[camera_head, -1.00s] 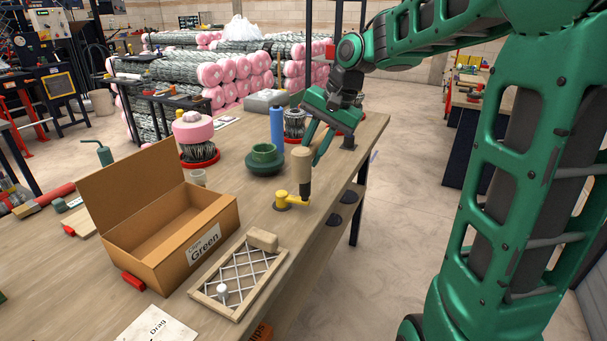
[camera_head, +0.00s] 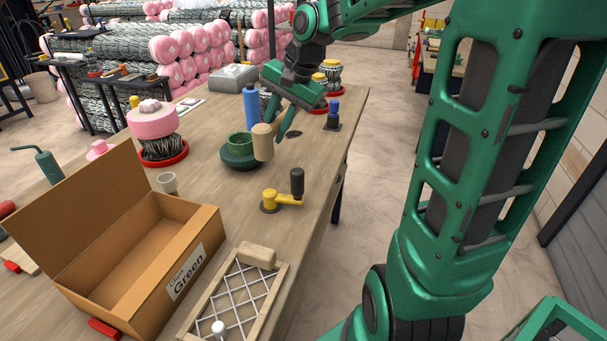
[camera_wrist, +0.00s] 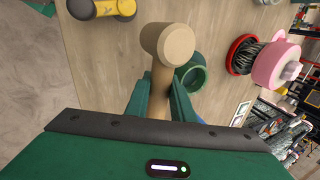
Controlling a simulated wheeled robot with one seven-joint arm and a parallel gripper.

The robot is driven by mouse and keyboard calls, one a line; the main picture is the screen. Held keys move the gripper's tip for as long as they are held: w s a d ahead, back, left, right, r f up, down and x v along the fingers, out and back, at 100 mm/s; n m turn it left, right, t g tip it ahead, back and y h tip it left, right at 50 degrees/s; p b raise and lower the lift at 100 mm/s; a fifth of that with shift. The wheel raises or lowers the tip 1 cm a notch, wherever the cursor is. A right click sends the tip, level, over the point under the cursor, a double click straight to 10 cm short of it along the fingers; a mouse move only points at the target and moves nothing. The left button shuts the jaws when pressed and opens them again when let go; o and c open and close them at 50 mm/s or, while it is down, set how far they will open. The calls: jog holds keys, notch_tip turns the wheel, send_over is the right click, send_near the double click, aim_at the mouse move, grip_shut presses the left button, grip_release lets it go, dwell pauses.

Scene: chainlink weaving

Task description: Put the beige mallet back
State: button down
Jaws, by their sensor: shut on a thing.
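The beige mallet (camera_head: 263,142) is held in the air above the table, its head hanging below my gripper (camera_head: 284,117). My gripper is shut on the mallet's handle. In the wrist view, the round beige head (camera_wrist: 168,44) sticks out past my gripper (camera_wrist: 160,92), with the brown handle between its fingers. In the head view the head overlaps the right side of a green dish (camera_head: 240,157); I cannot tell the gap. A dark round spot (camera_head: 295,134) is on the tabletop to the right of the mallet.
A yellow crank with a black handle (camera_head: 297,182) stands nearer. A blue cylinder (camera_head: 251,105) stands behind the mallet. A cardboard box (camera_head: 150,262) and a wooden frame with wire mesh (camera_head: 238,298) are in front. A pink-topped spool (camera_head: 153,122) is at left.

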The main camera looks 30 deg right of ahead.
jog(key=d+f, duration=0.2)
jog(key=d, duration=0.2)
jog(key=d+f, duration=0.2)
jog(key=d, duration=0.1)
jog(key=d+f, duration=0.3)
jog(key=d, duration=0.1)
jog(key=shift+s+d, duration=0.2)
jog(key=shift+d, duration=0.15)
jog(key=shift+f, duration=1.8)
jog(key=shift+f, duration=0.15)
jog(key=c, duration=1.5)
grip_release()
jog(key=shift+c, duration=0.2)
jog(key=s+v, duration=0.1)
jog(key=v, duration=0.9)
jog(key=s+a+f+n+g+h, duration=0.1)
jog(key=s+a+f+n+g, duration=0.1)
jog(key=s, duration=1)
jog(key=s+a+f+n+g+h, duration=0.1)
jog(key=s+a+f+n, duration=0.1)
jog(key=s, duration=1)
notch_tip(320, 180, down, 2)
jog(key=shift+s+a+f+n+g, duration=0.15)
jog(key=shift+s+a+n+g, duration=0.25)
jog(key=shift+a, duration=0.1)
